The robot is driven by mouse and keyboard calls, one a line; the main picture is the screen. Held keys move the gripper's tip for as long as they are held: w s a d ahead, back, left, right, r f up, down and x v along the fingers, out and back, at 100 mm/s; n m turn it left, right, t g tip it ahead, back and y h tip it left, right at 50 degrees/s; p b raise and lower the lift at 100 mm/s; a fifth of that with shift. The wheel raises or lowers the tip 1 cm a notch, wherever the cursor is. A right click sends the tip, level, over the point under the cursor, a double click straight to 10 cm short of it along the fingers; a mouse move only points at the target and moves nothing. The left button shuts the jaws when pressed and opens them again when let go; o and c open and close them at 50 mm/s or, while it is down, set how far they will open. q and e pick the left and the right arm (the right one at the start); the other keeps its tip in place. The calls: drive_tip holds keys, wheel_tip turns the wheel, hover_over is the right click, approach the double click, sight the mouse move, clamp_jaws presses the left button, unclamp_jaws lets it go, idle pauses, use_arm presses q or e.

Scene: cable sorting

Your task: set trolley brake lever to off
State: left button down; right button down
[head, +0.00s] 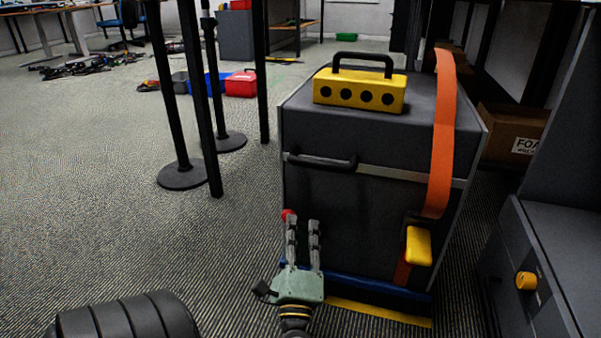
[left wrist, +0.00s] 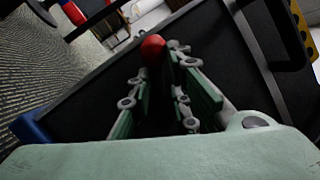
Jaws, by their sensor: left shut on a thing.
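The trolley (head: 350,215) is a dark grey case on a blue base with a black handle across its front. The brake lever's red ball knob (head: 288,215) shows low at the trolley's front left; it also shows in the left wrist view (left wrist: 152,48). My left gripper (head: 302,221) reaches up to it from below, its two fingers shut on the lever with the knob at the fingertips. My right gripper is in neither view.
A yellow block with a black handle (head: 360,91) sits on the trolley, and an orange strap (head: 443,140) runs down its right side. Black posts (head: 178,100) stand at left. A grey cabinet with a yellow knob (head: 526,281) is at right.

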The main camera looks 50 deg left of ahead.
use_arm(q)
drive_tip(key=shift+s+a+f, duration=0.1)
drive_tip(key=shift+a+f, duration=0.1)
drive_tip(key=shift+f, duration=0.05)
drive_tip(key=c, duration=1.7)
unclamp_jaws()
drive_tip(key=shift+a, duration=0.1)
